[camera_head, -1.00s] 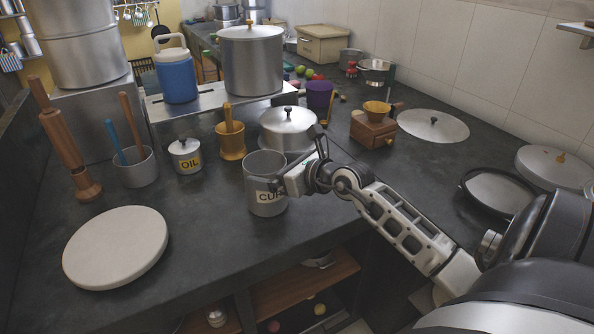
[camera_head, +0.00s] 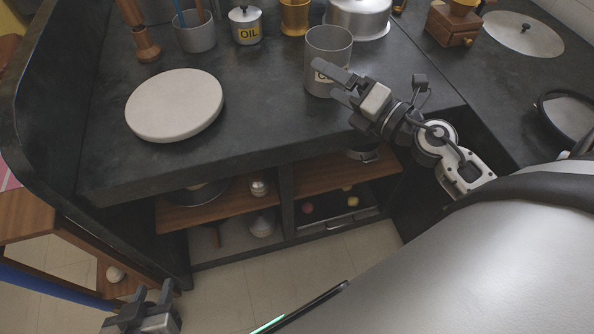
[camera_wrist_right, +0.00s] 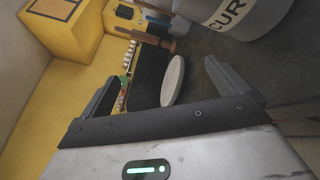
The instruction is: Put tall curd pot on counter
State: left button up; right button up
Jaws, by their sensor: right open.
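The tall curd pot (camera_head: 328,44) is a grey metal cylinder standing upright on the dark counter (camera_head: 262,110), near its front edge. Its label is partly hidden by my right gripper (camera_head: 326,78) in the head view. In the right wrist view the pot (camera_wrist_right: 270,8) shows at the top right with "CUR" readable, outside the jaws. My right gripper (camera_wrist_right: 160,82) is open with nothing between its fingers, close to the pot. My left gripper (camera_head: 145,300) is low at the bottom left, away from the counter, with its fingers apart and empty.
A round white board (camera_head: 175,104) lies on the counter left of the pot. An oil canister (camera_head: 245,27), a utensil cup (camera_head: 194,34) and a lidded pot (camera_head: 358,18) stand behind. Open shelves (camera_head: 225,205) are below. Counter between board and pot is clear.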

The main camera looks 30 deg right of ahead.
jog(key=s+a+f+m+g, duration=0.2)
jog(key=s+a+f+m, duration=0.2)
jog(key=m, duration=0.4)
jog(key=s+a+f+m+g+h, duration=0.1)
jog(key=s+a+f+m+g, duration=0.1)
jog(key=a+f+m, duration=0.4)
jog(key=s+a+f+m+g+h, duration=0.1)
jog(key=s+a+f+m+g, duration=0.1)
jog(key=s+a+f+m, duration=0.3)
notch_tip(320, 180, down, 4)
jog(key=m, duration=0.6)
jog(key=shift+s+g, duration=0.3)
jog(key=shift+g, duration=0.1)
